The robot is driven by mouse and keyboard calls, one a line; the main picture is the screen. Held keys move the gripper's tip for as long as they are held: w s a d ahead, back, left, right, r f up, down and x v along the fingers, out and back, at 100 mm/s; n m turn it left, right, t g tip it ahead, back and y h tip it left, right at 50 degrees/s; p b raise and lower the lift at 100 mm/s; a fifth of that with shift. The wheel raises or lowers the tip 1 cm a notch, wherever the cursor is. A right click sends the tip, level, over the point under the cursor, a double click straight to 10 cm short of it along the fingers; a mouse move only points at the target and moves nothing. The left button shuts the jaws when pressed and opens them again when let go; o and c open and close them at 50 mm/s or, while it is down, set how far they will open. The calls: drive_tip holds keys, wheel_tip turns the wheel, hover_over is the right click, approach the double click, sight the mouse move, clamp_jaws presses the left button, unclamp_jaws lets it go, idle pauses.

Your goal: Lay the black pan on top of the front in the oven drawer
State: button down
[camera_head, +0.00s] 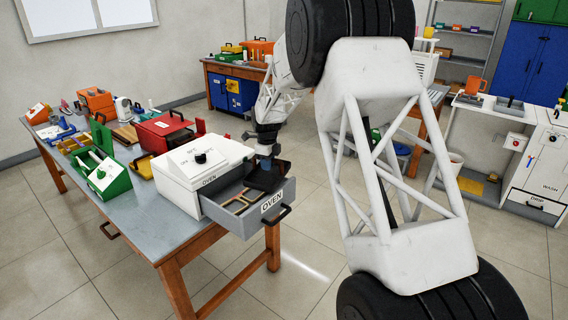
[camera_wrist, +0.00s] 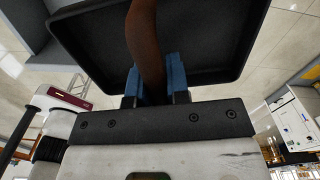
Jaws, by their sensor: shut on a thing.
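The black pan (camera_head: 268,179) is over the open oven drawer (camera_head: 285,196), at its back right part. In the wrist view the pan (camera_wrist: 205,45) fills the top of the picture, with a brown handle (camera_wrist: 146,40). My gripper (camera_head: 264,163) is shut on that handle, with its blue fingers (camera_wrist: 153,88) on either side. A tan frame-like piece, seemingly the front (camera_head: 238,206), lies in the drawer to the left of the pan. The pan may hide part of it. I cannot tell whether the pan touches it or the drawer floor.
The white oven (camera_head: 200,165) stands on the grey workbench (camera_head: 150,225), its drawer pulled out past the bench edge. A red box (camera_head: 165,132) and a green box (camera_head: 103,178) stand to the left. The floor right of the drawer is clear.

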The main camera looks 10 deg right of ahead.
drive_tip(key=a+m, duration=0.3)
drive_tip(key=a, duration=0.7)
drive_tip(key=shift+f, duration=0.1)
drive_tip(key=shift+f, duration=0.1)
wheel_tip(320, 180, down, 7)
drive_tip(key=shift+r, duration=0.2)
idle(0.8)
drive_tip(key=shift+f, duration=0.45)
idle(0.9)
drive_tip(key=shift+r, duration=0.15)
drive_tip(key=shift+r, duration=1.85)
drive_tip(key=shift+d, duration=0.1)
